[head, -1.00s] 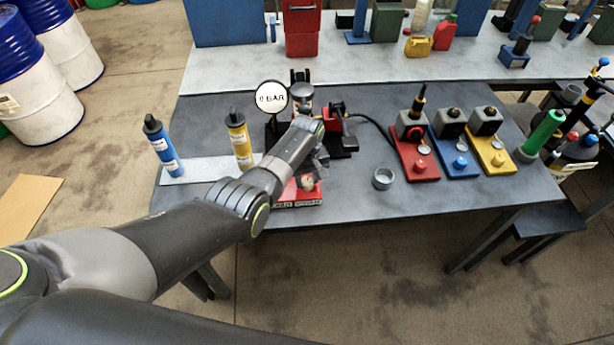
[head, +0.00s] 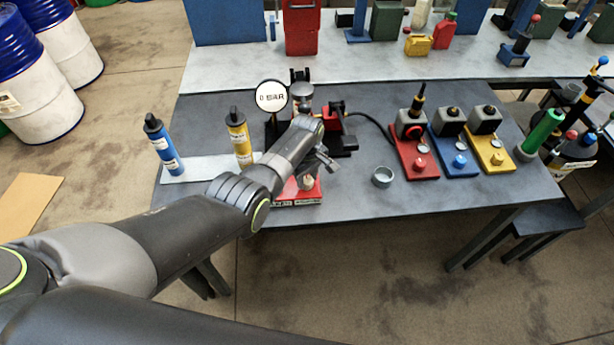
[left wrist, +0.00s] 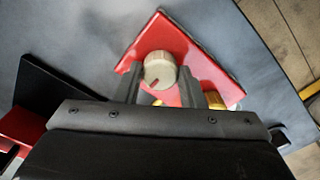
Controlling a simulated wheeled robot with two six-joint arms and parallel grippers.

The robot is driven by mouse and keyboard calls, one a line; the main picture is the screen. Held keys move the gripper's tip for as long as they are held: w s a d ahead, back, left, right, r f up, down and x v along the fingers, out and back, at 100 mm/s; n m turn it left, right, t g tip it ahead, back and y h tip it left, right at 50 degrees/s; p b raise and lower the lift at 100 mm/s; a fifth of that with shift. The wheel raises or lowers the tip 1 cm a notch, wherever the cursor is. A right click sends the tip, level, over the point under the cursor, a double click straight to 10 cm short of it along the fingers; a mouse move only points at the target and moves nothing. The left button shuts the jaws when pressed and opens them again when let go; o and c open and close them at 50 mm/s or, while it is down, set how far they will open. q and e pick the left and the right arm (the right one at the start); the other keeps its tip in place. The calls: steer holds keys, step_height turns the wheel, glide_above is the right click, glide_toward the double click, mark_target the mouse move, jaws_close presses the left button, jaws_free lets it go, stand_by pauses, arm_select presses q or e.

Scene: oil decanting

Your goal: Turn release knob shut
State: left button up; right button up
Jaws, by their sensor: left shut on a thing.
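The release knob (left wrist: 160,70) is a round beige knob with a red mark, on a red plate (left wrist: 198,62). In the left wrist view it sits between the two dark fingers of my left gripper (left wrist: 159,79), which is shut on it. In the head view the knob (head: 307,183) shows just below my left gripper (head: 325,163), on the red base (head: 299,198) near the table's front edge. A round gauge (head: 271,95) behind it reads 0 BAR. My right gripper is not in view.
A yellow bottle (head: 239,138) and a blue bottle (head: 163,145) stand to the left. The table front (head: 350,203) is bare.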

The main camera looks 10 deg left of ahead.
mark_target(307, 180)
arm_select(q)
steer(key=shift+w+r, duration=0.1)
steer(key=o, duration=1)
step_height(307, 180, up, 17)
steer(key=shift+r+b, duration=0.15)
steer(key=shift+b, duration=0.9)
